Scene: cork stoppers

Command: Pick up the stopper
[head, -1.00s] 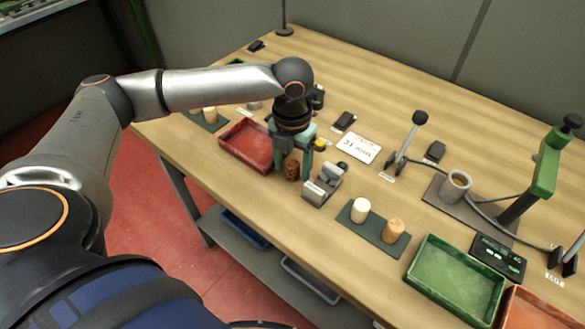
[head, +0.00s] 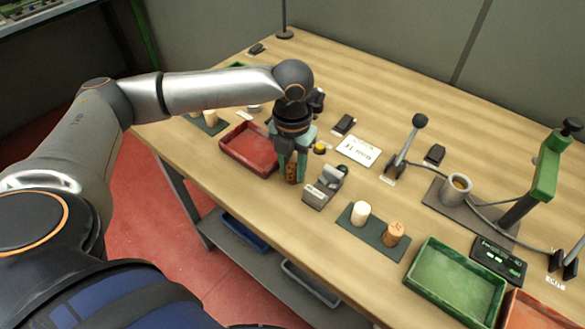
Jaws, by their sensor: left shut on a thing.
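A brown cork stopper (head: 291,172) stands between the fingers of my left gripper (head: 291,174), near the table's front edge. The gripper points down and is shut on the stopper, which looks at or very near table height. The fingers hide part of it. Two more stoppers, one pale (head: 360,213) and one tan (head: 393,233), stand on a dark green mat (head: 375,241) to the right. My right gripper is not in view.
A red tray (head: 233,152) lies just left of the gripper, and a small grey fixture (head: 322,190) stands just right of it. A green tray (head: 455,282), a cup (head: 456,188) and a green stand (head: 549,165) are farther right.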

